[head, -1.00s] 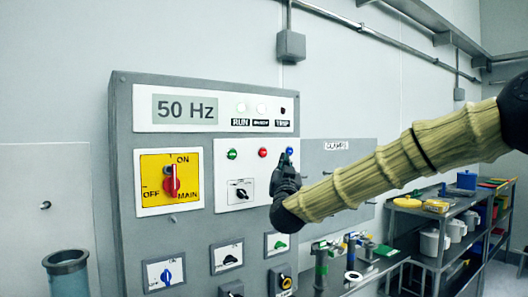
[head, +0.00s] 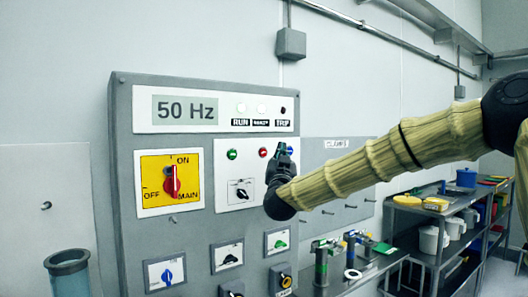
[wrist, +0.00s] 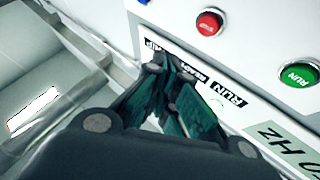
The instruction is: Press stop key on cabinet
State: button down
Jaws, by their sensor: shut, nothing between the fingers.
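The grey cabinet (head: 122,180) carries a row of buttons on a white panel: a green button (head: 232,154), a red button (head: 263,153) and a blue button (head: 290,150). My gripper (head: 281,150) is shut and empty in front of the panel, between the red and blue buttons in the head view. In the wrist view, the red button (wrist: 210,22) is up and right of my fingertips (wrist: 163,62), apart from them. The green button (wrist: 298,72) there is marked RUN; the red one's lettering is too small to read.
A 50 Hz display (head: 185,110) and lamps sit above the buttons. The yellow main switch (head: 170,182) is on the left, with a black rotary switch (head: 240,191) below the buttons. A shelf rack (head: 440,215) stands at the right.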

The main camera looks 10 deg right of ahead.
aim_at(263, 152)
jog(key=shift+w+a+p, duration=0.15)
jog(key=shift+w+a, duration=0.15)
jog(key=shift+w, duration=0.6)
jog(key=shift+w+a+p, duration=0.1)
jog(key=shift+w+a, duration=0.25)
jog(key=shift+w, duration=0.5)
jog(key=shift+w+a+p, duration=0.15)
jog(key=shift+w+a, duration=0.15)
jog(key=shift+w, duration=0.6)
jog(key=shift+w+a, duration=0.25)
jog(key=shift+w, duration=0.15)
jog(key=shift+w+b, duration=0.35)
dwell(0.5)
jog(key=shift+s, duration=0.15)
jog(key=shift+s+d+b, duration=0.2)
jog(key=shift+s+b, duration=0.4)
